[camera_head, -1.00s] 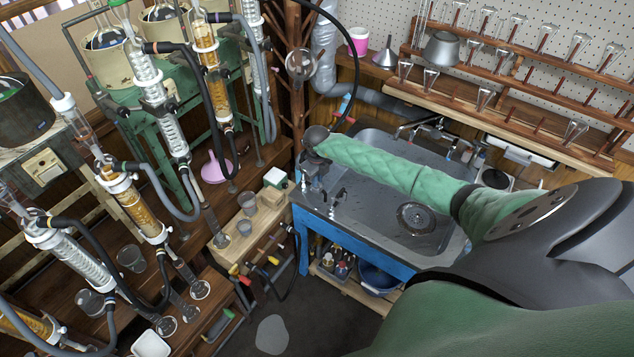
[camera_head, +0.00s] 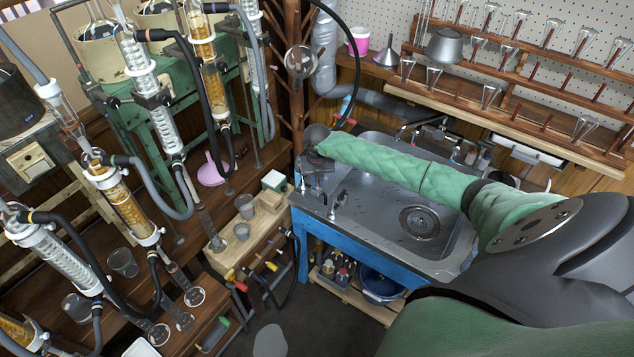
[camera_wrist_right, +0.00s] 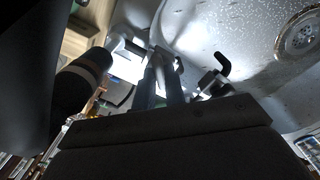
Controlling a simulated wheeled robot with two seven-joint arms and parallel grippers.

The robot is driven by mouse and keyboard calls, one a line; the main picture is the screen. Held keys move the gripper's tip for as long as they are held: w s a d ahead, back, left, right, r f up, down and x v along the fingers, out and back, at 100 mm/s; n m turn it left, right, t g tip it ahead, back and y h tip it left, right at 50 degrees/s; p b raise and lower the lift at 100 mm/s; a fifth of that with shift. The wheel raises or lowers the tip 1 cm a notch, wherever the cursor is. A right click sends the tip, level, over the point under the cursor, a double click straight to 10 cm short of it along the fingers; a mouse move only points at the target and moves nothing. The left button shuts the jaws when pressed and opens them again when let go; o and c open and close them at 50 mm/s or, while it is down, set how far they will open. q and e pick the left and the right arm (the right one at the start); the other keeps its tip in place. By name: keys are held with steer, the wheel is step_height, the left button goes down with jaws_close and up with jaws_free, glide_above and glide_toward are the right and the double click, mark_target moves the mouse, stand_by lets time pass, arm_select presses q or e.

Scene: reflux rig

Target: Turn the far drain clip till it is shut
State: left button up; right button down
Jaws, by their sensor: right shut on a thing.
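My right arm reaches across the sink from the right in the head view. Its gripper (camera_head: 322,190) points down at the sink's left rim. In the right wrist view the two fingers (camera_wrist_right: 162,70) are close together, shut on a small fitting that I take for the far drain clip. The fingers and wrist hide most of it, and its turn angle cannot be read. A second fitting with a bent black handle (camera_head: 339,199) stands just beside the gripper on the rim; it also shows in the right wrist view (camera_wrist_right: 215,77). My left gripper is not in view.
The grey sink (camera_head: 385,205) with its round drain (camera_head: 420,222) lies under my arm. A wooden bench (camera_head: 222,240) with beakers stands left of it. Glass condensers and hoses crowd the left. Shelves of flasks (camera_head: 530,75) hang at the back right.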

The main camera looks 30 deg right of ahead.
mark_target(317, 183)
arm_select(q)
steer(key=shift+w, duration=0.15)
arm_select(e)
steer(key=shift+r, duration=0.1)
steer(key=c, duration=1.5)
jaws_free()
steer(key=shift+o, duration=0.2)
